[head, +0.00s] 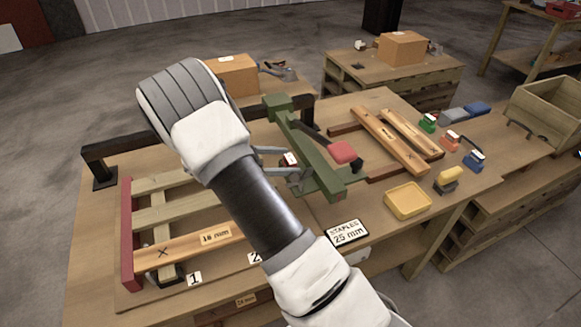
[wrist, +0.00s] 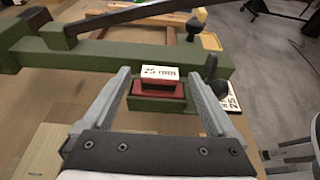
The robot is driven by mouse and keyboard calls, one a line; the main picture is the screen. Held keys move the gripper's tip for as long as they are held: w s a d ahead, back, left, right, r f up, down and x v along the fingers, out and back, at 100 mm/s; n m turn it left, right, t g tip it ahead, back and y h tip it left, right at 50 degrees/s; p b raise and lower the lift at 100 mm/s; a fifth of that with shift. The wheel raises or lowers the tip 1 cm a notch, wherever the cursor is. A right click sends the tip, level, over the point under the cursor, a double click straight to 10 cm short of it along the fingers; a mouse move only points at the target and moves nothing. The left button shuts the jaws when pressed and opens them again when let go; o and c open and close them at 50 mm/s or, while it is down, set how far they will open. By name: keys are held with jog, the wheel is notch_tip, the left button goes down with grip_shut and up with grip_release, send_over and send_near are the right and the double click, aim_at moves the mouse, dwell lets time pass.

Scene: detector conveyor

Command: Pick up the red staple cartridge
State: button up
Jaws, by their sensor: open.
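The red staple cartridge (wrist: 158,90) has a white top label reading 25 mm. In the wrist view it sits in the green stapling tool (wrist: 115,57), above a green block. In the head view only its small pale label (head: 290,159) shows clearly, beside the tool's green beam (head: 312,150). My gripper (wrist: 159,80) is open, with one grey finger on each side of the cartridge and a gap to both. In the head view my gripper (head: 291,164) reaches in from the left, and the arm hides part of the bench.
A sign reading STAPLES 25 mm (head: 347,233) and a yellow tray (head: 407,200) lie in front. A slatted wooden frame (head: 165,217) fills the bench's left.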

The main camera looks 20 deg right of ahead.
jog(key=shift+x, duration=1)
jog(key=shift+r, duration=0.1)
grip_shut()
